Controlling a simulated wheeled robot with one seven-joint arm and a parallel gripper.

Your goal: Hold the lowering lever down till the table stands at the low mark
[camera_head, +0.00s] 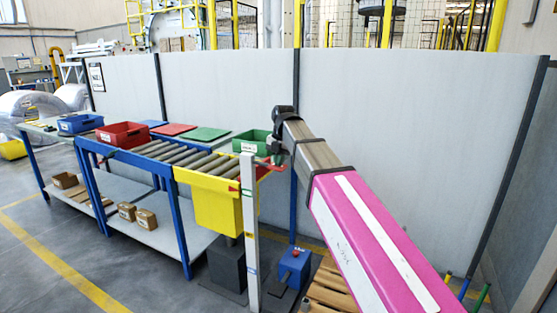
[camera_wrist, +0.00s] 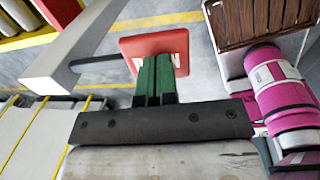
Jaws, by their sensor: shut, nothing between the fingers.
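The lever shows in the wrist view as a red plate (camera_wrist: 130,46) with white lettering, on a dark rod (camera_wrist: 95,62) from a pale post. My gripper (camera_wrist: 157,60) is shut and empty, its green fingertips over the plate; I cannot tell whether they press it. In the head view my gripper (camera_head: 279,158) is beside the post top and partly hides the red lever (camera_head: 266,166). The roller table (camera_head: 180,155) has a yellow skirt (camera_head: 217,208) with a red pointer (camera_head: 233,188) near the upper part of the white marked post (camera_head: 250,215). Small coloured marks lie lower on the post.
A green bin (camera_head: 250,141) stands behind the post, and a red bin (camera_head: 123,134) on the table's left. A blue box with a red button (camera_head: 293,262) and a wooden pallet (camera_head: 330,290) stand on the floor. A grey panel wall (camera_head: 400,130) closes the back.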

